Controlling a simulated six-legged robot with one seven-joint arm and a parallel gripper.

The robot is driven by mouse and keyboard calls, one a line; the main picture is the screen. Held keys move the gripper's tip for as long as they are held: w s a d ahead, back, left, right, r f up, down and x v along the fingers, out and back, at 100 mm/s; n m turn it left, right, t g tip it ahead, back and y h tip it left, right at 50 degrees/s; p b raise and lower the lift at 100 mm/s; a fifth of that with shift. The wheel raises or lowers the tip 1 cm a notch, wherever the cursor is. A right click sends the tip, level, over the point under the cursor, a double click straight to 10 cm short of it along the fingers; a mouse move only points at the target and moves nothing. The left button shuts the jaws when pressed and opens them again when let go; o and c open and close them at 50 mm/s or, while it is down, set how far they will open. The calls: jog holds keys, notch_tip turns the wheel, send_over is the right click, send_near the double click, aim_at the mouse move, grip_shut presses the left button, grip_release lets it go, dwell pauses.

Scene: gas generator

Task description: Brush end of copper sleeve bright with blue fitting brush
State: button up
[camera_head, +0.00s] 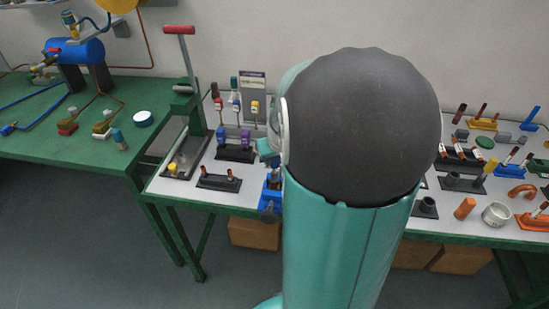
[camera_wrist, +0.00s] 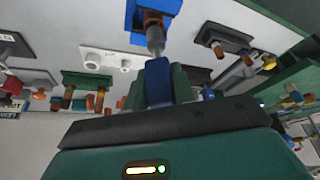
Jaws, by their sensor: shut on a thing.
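In the wrist view my gripper (camera_wrist: 160,88) is shut on the blue handle of the fitting brush (camera_wrist: 157,70). The grey brush head points away from the gripper, at the lower end of the copper sleeve (camera_wrist: 153,18). Brush and sleeve look in line and meet or nearly meet; I cannot tell whether the bristles are inside. The sleeve is held in a blue vise (camera_wrist: 140,12). In the head view the blue vise (camera_head: 270,200) stands at the front edge of the bench, left of my arm. My arm hides most of the gripper there.
A press with a red handle (camera_head: 179,30) and a black rack (camera_head: 218,183) stand left of the vise. Several fittings and tool holders (camera_head: 482,124) cover the bench at right. A green table (camera_head: 60,140) with a blue tank (camera_head: 75,52) stands at left.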

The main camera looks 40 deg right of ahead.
jog(key=shift+f, duration=1.55)
